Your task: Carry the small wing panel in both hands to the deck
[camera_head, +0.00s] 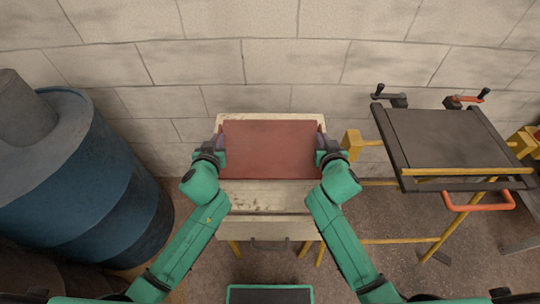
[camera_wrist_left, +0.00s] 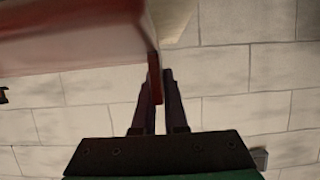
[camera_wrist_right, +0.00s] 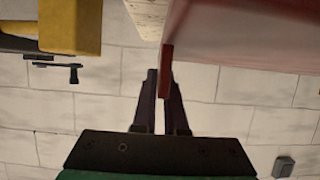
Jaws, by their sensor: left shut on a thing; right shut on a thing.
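The small wing panel (camera_head: 270,148) is a flat dark red board, level in front of me and over a pale worn bench. My left gripper (camera_head: 218,142) is shut on its left edge; in the left wrist view the fingers (camera_wrist_left: 160,95) pinch the red rim (camera_wrist_left: 155,75). My right gripper (camera_head: 322,142) is shut on its right edge; the right wrist view shows its fingers (camera_wrist_right: 162,95) on the panel's rim (camera_wrist_right: 167,70). The deck (camera_head: 445,138) is a dark flat top on a yellow frame at the right. I cannot tell whether the panel touches the bench.
The pale bench (camera_head: 265,196) stands against a block wall (camera_head: 270,60). A large blue drum (camera_head: 75,190) is close on the left. The deck frame carries crank clamps (camera_head: 390,97), a yellow block (camera_head: 352,144) and an orange handle (camera_head: 480,203). Open floor lies between bench and frame.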

